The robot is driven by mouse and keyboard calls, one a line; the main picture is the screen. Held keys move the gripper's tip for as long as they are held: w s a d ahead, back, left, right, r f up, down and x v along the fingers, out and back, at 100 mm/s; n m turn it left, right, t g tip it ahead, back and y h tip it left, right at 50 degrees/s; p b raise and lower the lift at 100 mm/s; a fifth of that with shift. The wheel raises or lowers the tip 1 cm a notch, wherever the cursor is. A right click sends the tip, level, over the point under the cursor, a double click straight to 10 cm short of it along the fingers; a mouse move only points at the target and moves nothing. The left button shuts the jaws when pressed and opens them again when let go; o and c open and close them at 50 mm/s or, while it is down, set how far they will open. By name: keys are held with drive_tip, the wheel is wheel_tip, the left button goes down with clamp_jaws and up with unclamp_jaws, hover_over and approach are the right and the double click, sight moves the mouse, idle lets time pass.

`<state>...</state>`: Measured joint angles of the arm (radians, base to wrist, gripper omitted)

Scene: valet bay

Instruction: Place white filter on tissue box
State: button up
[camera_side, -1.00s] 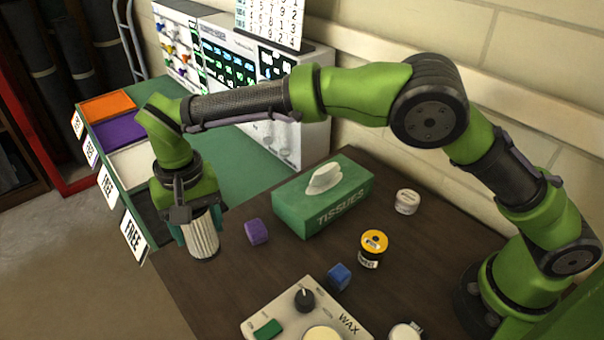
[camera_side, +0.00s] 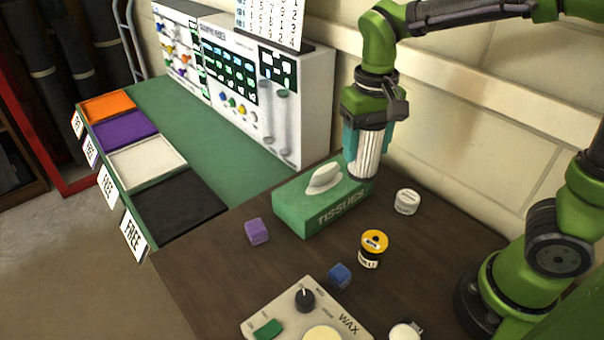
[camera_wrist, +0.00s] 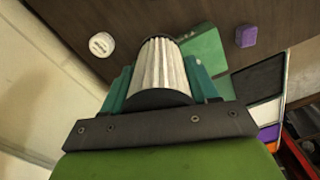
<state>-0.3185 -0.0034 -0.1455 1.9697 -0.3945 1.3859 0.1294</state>
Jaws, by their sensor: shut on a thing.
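The white filter (camera_side: 367,156) is a ribbed white cylinder. My gripper (camera_side: 368,137) is shut on it and holds it roughly upright. In the side view it overlaps the back right end of the green tissue box (camera_side: 317,212), which has a white tissue sticking up. I cannot tell whether it touches the box. In the wrist view the filter (camera_wrist: 161,68) sits between the teal fingers, and part of the box (camera_wrist: 204,48) shows beyond it.
A white round tin (camera_side: 407,201) stands right of the box. A yellow-topped can (camera_side: 373,249), a blue cube (camera_side: 339,276), a purple cube (camera_side: 257,231) and a WAX control panel (camera_side: 280,318) are in front. Coloured trays (camera_side: 175,205) line the green bench.

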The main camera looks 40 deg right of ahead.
sight(324, 183)
drive_tip(key=s+d+f+n, duration=0.1)
drive_tip(key=s+d+f, duration=0.1)
drive_tip(key=s+f, duration=0.2)
drive_tip(key=shift+s+d+f+n, duration=0.25)
drive_tip(key=shift+s+n, duration=0.15)
drive_tip(key=shift+s, duration=0.6)
drive_tip(key=w, duration=0.5)
drive_tip(key=w+a+f, duration=0.1)
drive_tip(key=w, duration=0.9)
drive_tip(key=shift+w+a+f, duration=0.2)
drive_tip(key=shift+w+a, duration=0.1)
drive_tip(key=shift+a, duration=0.1)
drive_tip(key=shift+w+f, duration=0.15)
drive_tip(key=shift+f, duration=0.75)
drive_tip(key=shift+w+f, duration=0.15)
drive_tip(key=shift+f, duration=0.75)
drive_tip(key=shift+f, duration=0.1)
drive_tip(key=o, duration=1.1)
